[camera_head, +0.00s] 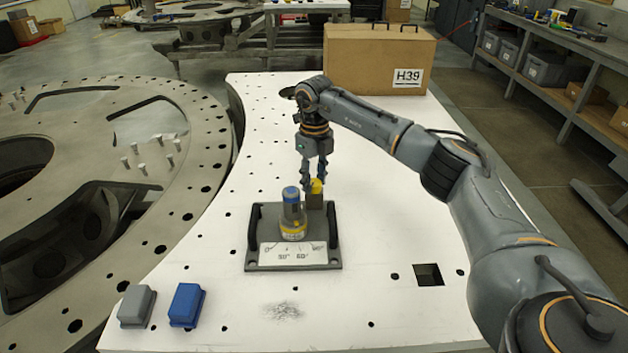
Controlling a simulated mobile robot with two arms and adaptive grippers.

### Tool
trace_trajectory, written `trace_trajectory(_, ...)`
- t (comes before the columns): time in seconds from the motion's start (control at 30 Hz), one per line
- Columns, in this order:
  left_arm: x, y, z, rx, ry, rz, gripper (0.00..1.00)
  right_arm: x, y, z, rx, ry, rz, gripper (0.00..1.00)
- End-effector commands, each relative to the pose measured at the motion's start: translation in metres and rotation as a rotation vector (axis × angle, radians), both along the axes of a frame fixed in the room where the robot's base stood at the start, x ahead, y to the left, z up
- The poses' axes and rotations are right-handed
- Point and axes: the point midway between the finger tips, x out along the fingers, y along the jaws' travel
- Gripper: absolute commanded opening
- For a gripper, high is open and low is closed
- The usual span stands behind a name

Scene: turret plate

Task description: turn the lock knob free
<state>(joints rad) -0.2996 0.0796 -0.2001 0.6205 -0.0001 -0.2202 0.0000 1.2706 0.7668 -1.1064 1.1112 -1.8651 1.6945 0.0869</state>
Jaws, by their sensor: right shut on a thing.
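A grey fixture plate (262,262) with two black handles lies on the white table. On it stands a round grey post with a blue top and a yellow ring at its foot (292,213). A white scale label (293,254) marked in degrees is in front of the post. A small block with a yellow knob (316,187), seemingly the lock knob, stands just behind and right of the post. My right gripper (319,184) points down, shut on the yellow knob; its fingers partly hide it. My left gripper is not in view.
A grey block (136,306) and a blue block (187,305) lie at the front left. A square hole (428,274) is to the right. A cardboard box (375,60) stands at the back. A large metal ring (195,120) is at the left.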

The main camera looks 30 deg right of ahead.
Motion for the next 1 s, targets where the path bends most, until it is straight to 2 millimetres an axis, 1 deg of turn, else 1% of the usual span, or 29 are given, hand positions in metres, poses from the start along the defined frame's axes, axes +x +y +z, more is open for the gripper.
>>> trace_trajectory(0.2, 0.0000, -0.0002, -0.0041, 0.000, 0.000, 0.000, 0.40, -0.0001, -0.0001, -0.0009, 0.000, 0.001, 0.171, 0.03)
trace_trajectory(0.43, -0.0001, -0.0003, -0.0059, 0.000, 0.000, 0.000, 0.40, -0.0002, 0.0001, -0.0008, 0.001, 0.001, 0.298, 0.03)
trace_trajectory(0.7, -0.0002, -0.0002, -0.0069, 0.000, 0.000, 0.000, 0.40, -0.0004, -0.0001, -0.0008, 0.000, 0.002, 0.366, 0.03)
trace_trajectory(1.0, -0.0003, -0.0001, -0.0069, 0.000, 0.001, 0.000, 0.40, -0.0004, 0.0000, -0.0007, 0.000, 0.001, 0.378, 0.03)
